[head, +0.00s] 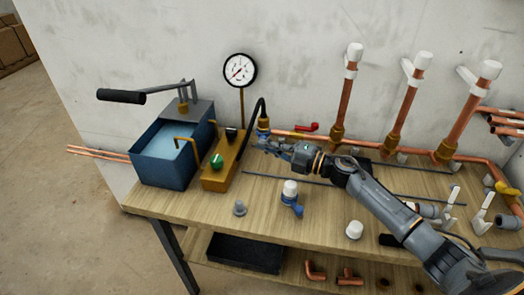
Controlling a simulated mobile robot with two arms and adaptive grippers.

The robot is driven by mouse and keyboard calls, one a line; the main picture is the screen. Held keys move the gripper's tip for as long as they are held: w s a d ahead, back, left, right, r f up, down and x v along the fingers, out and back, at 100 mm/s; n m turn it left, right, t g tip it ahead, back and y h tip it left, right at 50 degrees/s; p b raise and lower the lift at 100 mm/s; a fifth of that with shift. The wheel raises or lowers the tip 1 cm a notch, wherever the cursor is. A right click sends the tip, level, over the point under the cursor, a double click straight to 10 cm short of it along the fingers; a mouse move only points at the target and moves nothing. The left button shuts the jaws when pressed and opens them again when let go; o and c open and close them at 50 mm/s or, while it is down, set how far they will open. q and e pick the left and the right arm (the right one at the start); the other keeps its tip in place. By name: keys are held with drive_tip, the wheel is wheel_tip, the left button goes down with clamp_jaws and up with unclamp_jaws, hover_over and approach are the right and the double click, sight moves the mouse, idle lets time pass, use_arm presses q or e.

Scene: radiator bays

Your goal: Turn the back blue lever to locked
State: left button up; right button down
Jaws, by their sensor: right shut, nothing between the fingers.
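My right gripper (264,145) is shut and empty. It reaches in from the right, its fingertips at the left end of the back copper pipe. Just behind the fingertips is a brass fitting (263,123) with a bit of blue (264,133) below it, which seems to be the back blue lever. The gripper covers much of it, so I cannot tell its angle or whether they touch. A second blue lever (291,205) with a white cap (290,188) stands nearer the front of the bench. My left gripper is not in view.
A blue tank (165,165) with a black-handled pump lever (122,96) stands at left, beside a brass block (222,165) with a green knob. A gauge (240,70) rises behind. A red lever (307,127) and upright copper pipes (346,100) line the wall. The front left bench top is mostly clear.

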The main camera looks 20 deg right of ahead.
drive_tip(key=shift+s+d+r+b, duration=0.15)
drive_tip(key=shift+d+b, duration=0.25)
drive_tip(key=shift+d, duration=0.85)
